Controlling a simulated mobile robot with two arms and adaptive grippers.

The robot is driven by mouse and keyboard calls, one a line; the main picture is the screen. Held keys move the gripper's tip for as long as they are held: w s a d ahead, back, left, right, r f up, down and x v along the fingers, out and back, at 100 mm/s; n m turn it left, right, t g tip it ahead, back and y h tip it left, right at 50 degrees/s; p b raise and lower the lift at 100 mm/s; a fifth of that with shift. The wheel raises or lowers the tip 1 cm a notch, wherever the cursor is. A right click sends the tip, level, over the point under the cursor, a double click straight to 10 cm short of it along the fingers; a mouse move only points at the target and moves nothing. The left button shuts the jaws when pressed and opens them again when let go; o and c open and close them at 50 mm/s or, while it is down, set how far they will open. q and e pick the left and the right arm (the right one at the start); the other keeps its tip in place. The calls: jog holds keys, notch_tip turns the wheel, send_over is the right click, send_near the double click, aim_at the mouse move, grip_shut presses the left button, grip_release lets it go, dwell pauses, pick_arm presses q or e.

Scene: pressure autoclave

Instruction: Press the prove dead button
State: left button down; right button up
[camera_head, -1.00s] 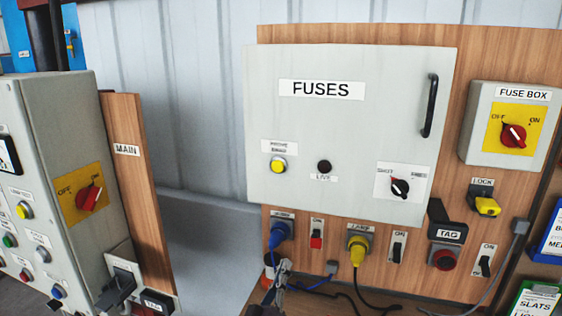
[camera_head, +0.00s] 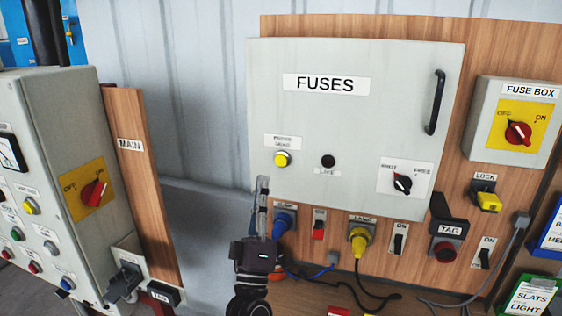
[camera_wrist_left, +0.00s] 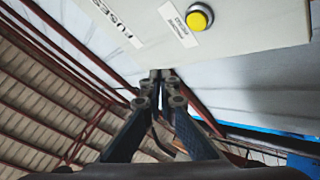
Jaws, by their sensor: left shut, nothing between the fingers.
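The prove dead button (camera_head: 282,159) is a yellow round button in a metal ring on the grey FUSES box (camera_head: 370,115), under a small blurred label. In the left wrist view the yellow button (camera_wrist_left: 198,18) shows at the top, right of the centre. My left gripper (camera_head: 263,180) points upward, below and a little left of the button in the head view, apart from it. Its fingers are closed together and empty; the closed fingertips (camera_wrist_left: 161,74) also show in the left wrist view, below the button. My right gripper is not in view.
A dark round lamp (camera_head: 328,162) and a rotary switch (camera_head: 402,183) sit right of the button. Blue and yellow plugs (camera_head: 359,240) and small switches line the board below the box. The MAIN cabinet (camera_head: 60,130) stands at left.

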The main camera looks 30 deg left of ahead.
aim_at(281, 161)
pick_arm(q)
jog(key=shift+w+a+b, duration=0.35)
jog(key=shift+w+b, duration=0.2)
jog(key=shift+w, duration=0.9)
jog(key=shift+w+a+b, duration=0.35)
jog(key=shift+w+b, duration=0.2)
jog(key=shift+w, duration=0.85)
jog(key=shift+w+a+b, duration=0.35)
jog(key=shift+w+b, duration=0.2)
jog(key=shift+w, duration=0.9)
jog(key=shift+w+a, duration=0.1)
jog(key=shift+w, duration=0.3)
jog(key=shift+w+a+b, duration=0.1)
jog(key=shift+w+b, duration=0.35)
jog(key=shift+b, duration=0.1)
jog(key=shift+s, duration=0.15)
jog(key=shift+s+d+p, duration=0.25)
jog(key=shift+s+p, duration=0.15)
jog(key=shift+s, duration=0.3)
